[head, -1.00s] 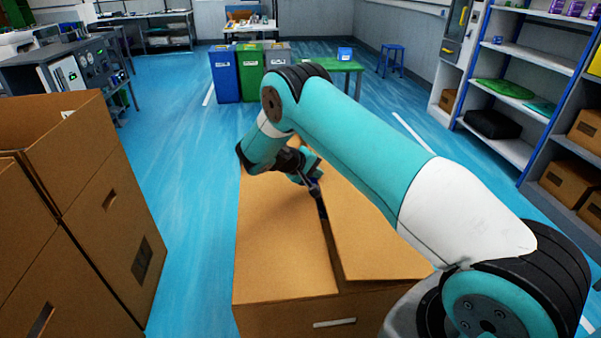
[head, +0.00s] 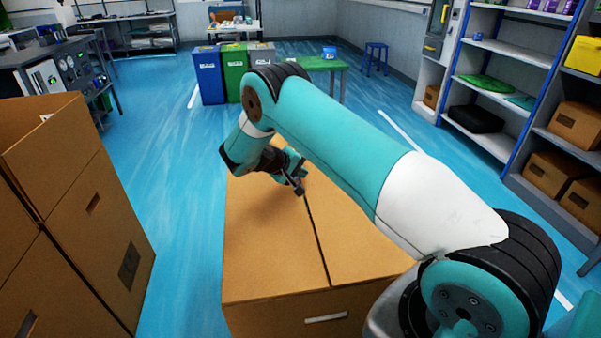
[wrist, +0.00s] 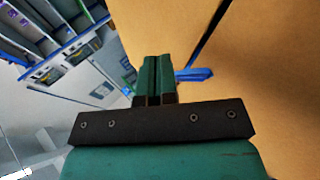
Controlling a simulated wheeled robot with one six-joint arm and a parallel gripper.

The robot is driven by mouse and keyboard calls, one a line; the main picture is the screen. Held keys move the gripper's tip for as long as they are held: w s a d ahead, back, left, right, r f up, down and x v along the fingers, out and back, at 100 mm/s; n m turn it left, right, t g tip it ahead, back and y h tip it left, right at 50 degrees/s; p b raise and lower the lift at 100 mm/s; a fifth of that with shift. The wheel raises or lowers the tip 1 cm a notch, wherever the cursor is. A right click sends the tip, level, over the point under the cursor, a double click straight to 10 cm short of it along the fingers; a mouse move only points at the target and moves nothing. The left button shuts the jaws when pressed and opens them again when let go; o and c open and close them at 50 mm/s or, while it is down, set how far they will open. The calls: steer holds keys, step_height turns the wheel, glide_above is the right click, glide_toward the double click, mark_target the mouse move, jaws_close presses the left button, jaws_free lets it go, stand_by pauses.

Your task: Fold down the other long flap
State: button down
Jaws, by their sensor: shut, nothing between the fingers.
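The large cardboard box (head: 262,322) stands in front of me in the head view. Its left long flap (head: 265,245) and right long flap (head: 345,240) both lie about flat, side by side, with a thin dark seam between them. My gripper (head: 299,189) is over the seam, toward the far part of the box top. Its fingers are shut with nothing between them. In the wrist view the closed green fingers (wrist: 153,75) show in front of the brown cardboard, with the dark seam at the upper right. I cannot tell whether the fingertips touch the cardboard.
Tall stacked cardboard boxes (head: 100,210) stand close on the left. A shelf rack (head: 500,97) with boxes is on the right. Blue, green and grey bins (head: 233,75) and a green table (head: 318,64) stand beyond the box. Blue floor is clear between them.

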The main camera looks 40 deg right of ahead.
step_height(320, 180, up, 4)
steer(key=shift+a+r+p, duration=0.1)
steer(key=shift+a+p, duration=0.05)
steer(key=shift+p, duration=0.8)
steer(key=a+r+b, duration=0.2)
steer(key=a+r, duration=0.1)
steer(key=a, duration=0.5)
steer(key=shift+a+r, duration=0.3)
steer(key=shift+a, duration=0.05)
steer(key=s+a+r+n+t+y+p, duration=0.1)
steer(key=s+a+r+n+y, duration=0.15)
steer(key=a+r+y, duration=0.5)
steer(key=s+a+r+n+y, duration=0.1)
steer(key=s+a+r, duration=0.3)
steer(key=s, duration=0.7)
steer(key=s+a+r+n+g+y+p, duration=0.1)
steer(key=s+a+r, duration=0.4)
steer(key=s, duration=0.6)
steer(key=s+a+r+n+y+p, duration=0.1)
steer(key=s+a+r+n+y, duration=0.2)
steer(key=s, duration=0.8)
step_height(320, 180, up, 2)
steer(key=shift+a+r+g+y, duration=0.1)
steer(key=shift+a+g+y, duration=0.2)
steer(key=shift+a+y, duration=0.7)
